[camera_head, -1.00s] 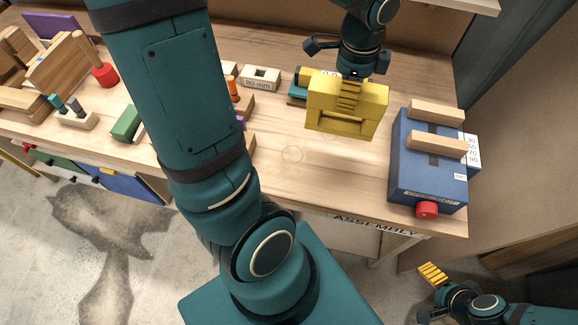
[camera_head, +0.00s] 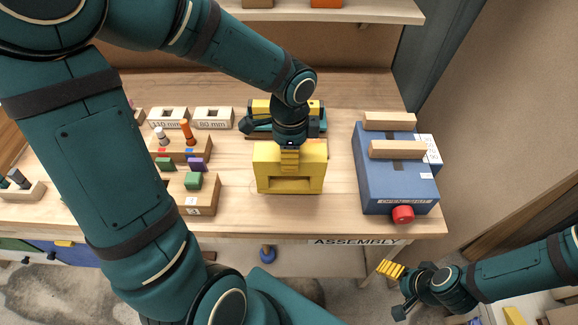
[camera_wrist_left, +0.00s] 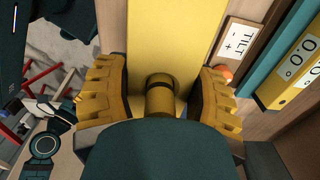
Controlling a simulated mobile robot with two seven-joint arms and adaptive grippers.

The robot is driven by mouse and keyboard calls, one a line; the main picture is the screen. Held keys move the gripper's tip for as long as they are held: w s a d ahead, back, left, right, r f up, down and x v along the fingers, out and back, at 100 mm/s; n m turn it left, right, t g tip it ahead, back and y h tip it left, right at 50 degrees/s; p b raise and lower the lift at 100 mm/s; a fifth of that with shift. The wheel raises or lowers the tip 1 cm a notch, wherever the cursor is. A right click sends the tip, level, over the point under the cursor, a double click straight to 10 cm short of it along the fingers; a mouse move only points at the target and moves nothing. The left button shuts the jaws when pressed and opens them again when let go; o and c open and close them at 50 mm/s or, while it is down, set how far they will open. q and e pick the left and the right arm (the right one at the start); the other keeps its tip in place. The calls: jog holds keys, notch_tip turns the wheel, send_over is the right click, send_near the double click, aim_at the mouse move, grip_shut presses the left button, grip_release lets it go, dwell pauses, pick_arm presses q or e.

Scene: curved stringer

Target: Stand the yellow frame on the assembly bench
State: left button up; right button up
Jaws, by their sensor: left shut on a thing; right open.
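The yellow frame (camera_head: 267,178) is a blocky upright piece over the assembly bench (camera_head: 330,215), close to its front edge. I cannot tell whether its base touches the bench top. My left gripper (camera_head: 290,160) reaches down from above and is shut on its top part. The left wrist view shows the yellow body (camera_wrist_left: 168,30) between the two ribbed fingers (camera_wrist_left: 160,95). My right gripper (camera_head: 390,269) is open and empty, at the lower right in front of the bench, away from the frame.
A blue box (camera_head: 393,185) with wooden bars and a red knob stands right of the frame. Left are wooden blocks (camera_head: 188,200) with coloured pegs and pieces. A teal and yellow device (camera_head: 316,124) stands behind the frame. Bare bench lies between frame and blue box.

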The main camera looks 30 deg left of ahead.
pick_arm(q)
jog(key=shift+f+b, duration=0.5)
jog(key=shift+f, duration=1.35)
jog(key=shift+f, duration=0.1)
jog(key=o, duration=1.3)
